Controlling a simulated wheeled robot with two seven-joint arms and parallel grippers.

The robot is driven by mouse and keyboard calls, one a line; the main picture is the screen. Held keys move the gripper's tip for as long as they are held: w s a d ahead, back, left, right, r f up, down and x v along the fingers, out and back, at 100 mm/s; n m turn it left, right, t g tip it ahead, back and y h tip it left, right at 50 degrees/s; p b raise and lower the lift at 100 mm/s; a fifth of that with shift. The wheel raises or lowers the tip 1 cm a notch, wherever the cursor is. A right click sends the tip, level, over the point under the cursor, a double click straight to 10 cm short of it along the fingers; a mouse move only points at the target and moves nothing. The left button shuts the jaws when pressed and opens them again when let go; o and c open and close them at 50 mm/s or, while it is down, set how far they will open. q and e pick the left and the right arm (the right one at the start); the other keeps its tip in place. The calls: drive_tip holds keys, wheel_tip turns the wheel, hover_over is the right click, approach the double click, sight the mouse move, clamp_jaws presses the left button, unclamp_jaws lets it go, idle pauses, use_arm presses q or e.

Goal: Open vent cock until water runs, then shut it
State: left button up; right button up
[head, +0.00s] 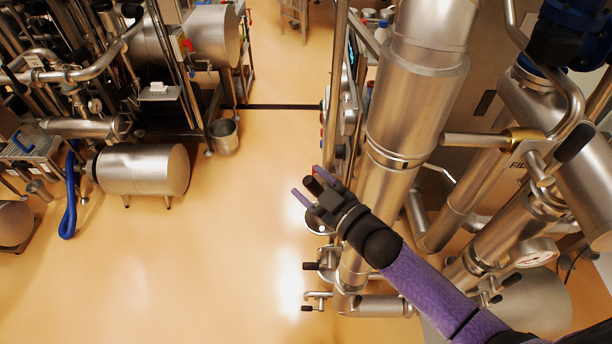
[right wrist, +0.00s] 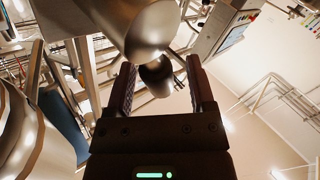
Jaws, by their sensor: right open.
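My right gripper (head: 310,186) reaches in on its purple arm beside a tall steel pipe column. Its two fingers are apart. A short dark handle end (head: 313,186) shows between them in the head view; I cannot tell whether they touch it. In the right wrist view the open gripper (right wrist: 161,80) has a dark rounded metal part (right wrist: 156,74) between and beyond its fingers. Small cocks with dark handles sit below on the column's left side, one in the middle (head: 311,266) and one lowest (head: 307,308). Which is the vent cock is not clear. I see no running water.
The steel column (head: 402,110) stands right of my gripper. A pressure gauge (head: 535,252) and more pipes are at the right. A horizontal steel tank (head: 143,169), a bucket (head: 224,136) and a blue hose (head: 70,195) are at the left. The orange floor between is clear.

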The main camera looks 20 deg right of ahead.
drive_tip(key=shift+x, duration=0.85)
clamp_jaws()
idle(0.8)
